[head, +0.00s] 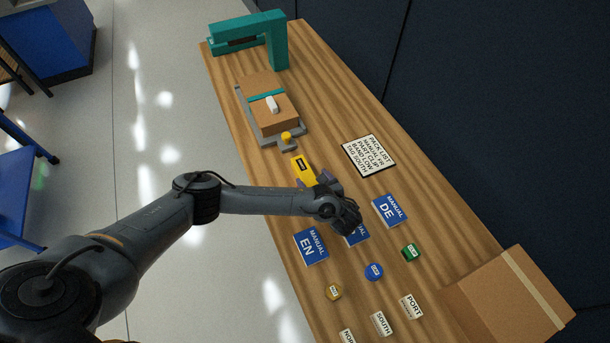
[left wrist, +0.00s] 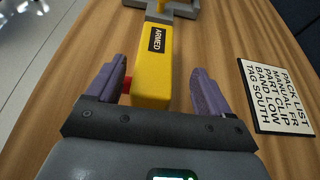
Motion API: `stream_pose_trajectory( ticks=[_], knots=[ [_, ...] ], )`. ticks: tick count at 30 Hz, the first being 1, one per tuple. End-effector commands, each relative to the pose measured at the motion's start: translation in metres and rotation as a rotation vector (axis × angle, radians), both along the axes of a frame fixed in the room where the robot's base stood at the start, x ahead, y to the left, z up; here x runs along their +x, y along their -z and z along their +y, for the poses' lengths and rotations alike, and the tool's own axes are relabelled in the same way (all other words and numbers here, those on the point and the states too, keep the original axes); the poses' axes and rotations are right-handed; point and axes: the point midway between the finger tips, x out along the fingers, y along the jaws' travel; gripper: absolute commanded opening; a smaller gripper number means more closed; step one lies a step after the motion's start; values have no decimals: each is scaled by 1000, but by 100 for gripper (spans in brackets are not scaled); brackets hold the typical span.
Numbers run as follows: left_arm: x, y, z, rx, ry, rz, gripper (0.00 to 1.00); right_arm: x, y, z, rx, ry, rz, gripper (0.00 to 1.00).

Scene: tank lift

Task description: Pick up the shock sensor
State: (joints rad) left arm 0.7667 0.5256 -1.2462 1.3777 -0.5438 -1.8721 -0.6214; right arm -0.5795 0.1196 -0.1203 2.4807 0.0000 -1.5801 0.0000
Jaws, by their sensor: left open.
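A yellow block-shaped device (head: 304,170) with a black label lies on the wooden table; it appears to be the shock sensor. In the left wrist view this yellow device (left wrist: 153,75) reads ARMED and has a red button on its left side. My left gripper (head: 322,183) is low over the near end of the device. In the left wrist view my left gripper (left wrist: 158,75) is open, with one purple finger on each side of the device. Gaps show on both sides, though the left finger is close to the red button. My right gripper is not in view.
Beyond the device is a grey frame (head: 289,146) with a yellow knob, holding a cardboard box (head: 284,121) with a white piece on top. A pack list card (head: 368,155) lies to the right. Blue manuals (head: 311,246) lie nearer. A teal arch (head: 278,42) stands at the far end.

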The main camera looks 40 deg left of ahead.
Motion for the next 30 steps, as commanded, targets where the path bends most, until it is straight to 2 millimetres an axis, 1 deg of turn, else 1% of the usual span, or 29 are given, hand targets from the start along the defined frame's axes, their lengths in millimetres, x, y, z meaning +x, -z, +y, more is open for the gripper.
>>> stream_pose_trajectory(
  ticks=[9,12,16,23,30],
  knots=[
    [7,13,33,3,-3,0,81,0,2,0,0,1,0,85],
    [11,18,41,2,-2,0,81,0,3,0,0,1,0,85],
    [13,20,46,0,-1,0,81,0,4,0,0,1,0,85],
    [14,20,46,0,-1,0,81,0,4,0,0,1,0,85],
    [14,20,46,0,-1,0,44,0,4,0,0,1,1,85]
  ],
)
